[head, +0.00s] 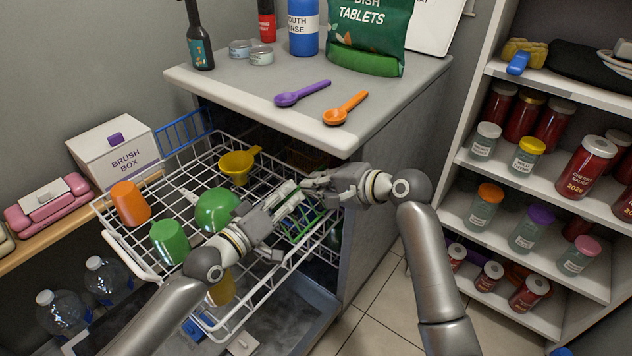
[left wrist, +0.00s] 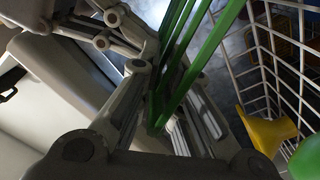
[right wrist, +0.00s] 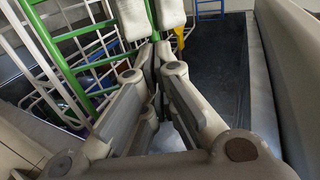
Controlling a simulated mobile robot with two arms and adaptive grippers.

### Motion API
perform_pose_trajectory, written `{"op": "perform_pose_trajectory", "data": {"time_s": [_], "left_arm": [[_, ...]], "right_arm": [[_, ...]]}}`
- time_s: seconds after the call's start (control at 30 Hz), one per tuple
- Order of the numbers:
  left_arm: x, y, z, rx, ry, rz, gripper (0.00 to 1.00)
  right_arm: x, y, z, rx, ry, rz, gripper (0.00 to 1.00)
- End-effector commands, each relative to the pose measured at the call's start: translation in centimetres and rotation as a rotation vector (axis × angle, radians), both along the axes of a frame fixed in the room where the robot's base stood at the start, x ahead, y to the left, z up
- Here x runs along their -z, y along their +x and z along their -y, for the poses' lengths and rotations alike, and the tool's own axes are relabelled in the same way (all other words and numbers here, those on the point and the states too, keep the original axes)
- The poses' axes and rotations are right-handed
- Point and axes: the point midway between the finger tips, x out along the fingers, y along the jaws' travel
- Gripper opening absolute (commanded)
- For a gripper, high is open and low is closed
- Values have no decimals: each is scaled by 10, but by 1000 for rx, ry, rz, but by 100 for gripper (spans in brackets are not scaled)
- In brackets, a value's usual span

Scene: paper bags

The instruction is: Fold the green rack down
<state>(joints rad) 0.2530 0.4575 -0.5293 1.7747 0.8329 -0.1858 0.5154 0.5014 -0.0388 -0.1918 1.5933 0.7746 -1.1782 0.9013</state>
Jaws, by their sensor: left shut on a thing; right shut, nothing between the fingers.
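The green rack (head: 303,224) is a frame of thin green bars at the right side of the white wire dishwasher basket, partly hidden by my grippers. My left gripper (head: 290,192) is shut on the green rack, whose bars (left wrist: 205,62) run between its fingers in the left wrist view. My right gripper (head: 310,182) is shut and empty, close to the left gripper's tips. In the right wrist view the green rack (right wrist: 57,52) stands to the left of the right fingers. Its exact tilt is hard to tell.
The basket (head: 150,268) holds an orange cup (head: 130,202), a green cup (head: 169,241), a green bowl (head: 217,209) and a yellow scoop (head: 236,166). A blue rack (head: 184,130) is at its back. The counter edge (head: 330,150) overhangs just behind my right gripper.

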Motion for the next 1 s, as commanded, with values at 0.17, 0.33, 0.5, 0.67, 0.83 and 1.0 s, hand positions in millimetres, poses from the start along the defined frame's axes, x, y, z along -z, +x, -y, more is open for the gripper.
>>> {"op": "perform_pose_trajectory", "data": {"time_s": [0.17,0.33,0.5,0.67,0.83,1.0], "left_arm": [[-2,-2,4,7,-11,-1,0],[-2,-2,4,8,-11,0,0],[-3,-3,6,10,-14,-1,0],[-4,-3,6,10,-17,-1,8],[-4,-2,6,10,-15,1,30],[-3,-2,4,8,-10,1,33]], "right_arm": [[0,0,0,0,-1,-1,0],[3,5,-8,-2,-33,-24,0],[5,7,-10,1,-50,-37,0],[5,7,-10,1,-49,-36,0],[5,7,-11,-1,-48,-36,0],[5,6,-11,-2,-48,-38,0]]}}
